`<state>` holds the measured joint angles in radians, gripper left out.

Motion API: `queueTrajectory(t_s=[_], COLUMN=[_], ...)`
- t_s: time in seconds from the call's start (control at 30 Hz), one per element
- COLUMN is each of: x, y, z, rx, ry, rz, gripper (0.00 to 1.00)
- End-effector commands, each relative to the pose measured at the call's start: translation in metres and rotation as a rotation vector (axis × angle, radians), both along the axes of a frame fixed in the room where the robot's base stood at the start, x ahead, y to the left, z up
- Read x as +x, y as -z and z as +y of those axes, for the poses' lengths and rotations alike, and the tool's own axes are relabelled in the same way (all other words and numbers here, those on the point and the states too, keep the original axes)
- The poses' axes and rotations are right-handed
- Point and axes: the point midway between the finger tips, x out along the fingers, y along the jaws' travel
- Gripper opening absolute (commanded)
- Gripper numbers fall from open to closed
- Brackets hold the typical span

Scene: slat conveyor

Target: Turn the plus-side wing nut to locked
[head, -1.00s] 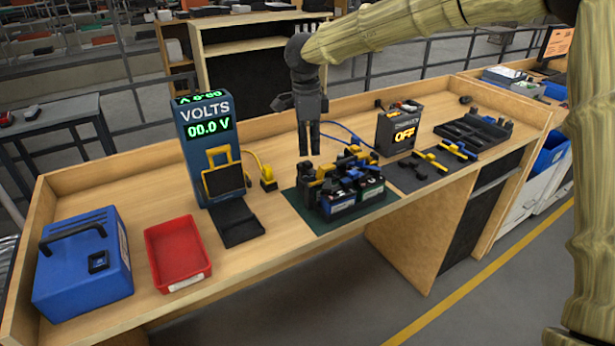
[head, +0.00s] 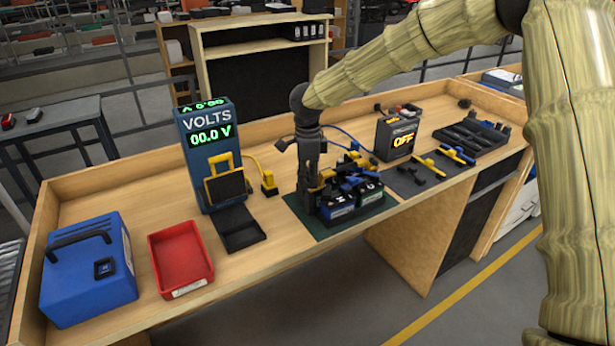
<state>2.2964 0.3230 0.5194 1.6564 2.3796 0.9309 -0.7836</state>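The volts meter (head: 208,160) reads 00.0 V, left of the batteries. A red bin (head: 180,258) and blue case (head: 88,268) stand left.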

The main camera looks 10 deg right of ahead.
Motion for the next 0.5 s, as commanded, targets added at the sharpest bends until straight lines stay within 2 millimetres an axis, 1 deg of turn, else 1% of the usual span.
queueTrajectory(t_s=[0.13, 0.37, 0.43, 0.47, 0.5], x=[-0.0003, -0.0001, -0.0001, -0.0001, -0.0001], y=[0.0045, 0.0049, 0.0049, 0.0048, 0.0048], z=[-0.0006, -0.0004, -0.0004, -0.0004, -0.0004], rx=[-0.001, 0.000, 0.000, 0.000, 0.000], ry=[0.000, 0.000, 0.000, 0.000, 0.000], rz=[0.001, 0.000, 0.000, 0.000, 0.000], gripper=[0.15, 0.15, 0.02, 0.00, 0.00])
